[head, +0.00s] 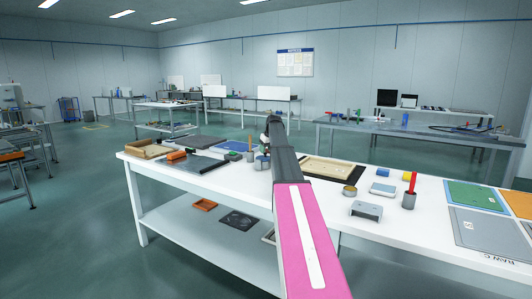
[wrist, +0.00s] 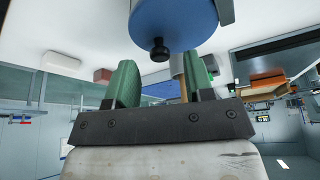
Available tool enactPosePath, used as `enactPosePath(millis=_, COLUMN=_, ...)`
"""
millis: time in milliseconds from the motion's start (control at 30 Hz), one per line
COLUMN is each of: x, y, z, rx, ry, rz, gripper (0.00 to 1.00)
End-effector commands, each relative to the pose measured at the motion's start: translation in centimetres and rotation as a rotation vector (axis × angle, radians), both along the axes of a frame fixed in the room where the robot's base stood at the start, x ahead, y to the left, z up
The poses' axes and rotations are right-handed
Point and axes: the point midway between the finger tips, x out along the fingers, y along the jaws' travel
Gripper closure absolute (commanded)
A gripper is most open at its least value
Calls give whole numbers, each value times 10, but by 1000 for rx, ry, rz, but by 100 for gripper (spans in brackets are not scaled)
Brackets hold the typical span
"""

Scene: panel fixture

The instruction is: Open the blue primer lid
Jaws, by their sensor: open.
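The blue lid (wrist: 178,22) with a small black knob (wrist: 158,50) fills the top middle of the wrist view, cut off by the frame edge. A grey-blue can (head: 262,163), probably the primer can, stands on the white table in the head view, partly hidden behind my arm. My gripper (wrist: 161,64) has green fingers spread apart with nothing held between them. In the wrist view the knob appears between and just beyond the fingertips; contact cannot be told. In the head view my gripper (head: 270,124) is small and dark near the far end of my arm.
The white table (head: 480,262) carries a wooden tray (head: 328,168), a round tin (head: 349,191), a grey bracket (head: 366,211) and a cup with a red stick (head: 409,199). An orange block (head: 176,155) lies left of the can. My arm covers the table's middle.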

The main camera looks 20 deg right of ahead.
Motion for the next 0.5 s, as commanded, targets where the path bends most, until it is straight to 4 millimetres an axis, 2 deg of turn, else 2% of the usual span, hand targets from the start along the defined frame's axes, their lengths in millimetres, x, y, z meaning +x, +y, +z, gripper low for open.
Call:
enactPosePath(millis=200, x=6, y=1, z=-13, rx=-1, ry=-1, rz=0, gripper=52)
enactPosePath(millis=467, x=6, y=1, z=-15, rx=-1, ry=-1, rz=0, gripper=52)
enactPosePath(millis=500, x=6, y=1, z=-15, rx=-1, ry=-1, rz=0, gripper=55)
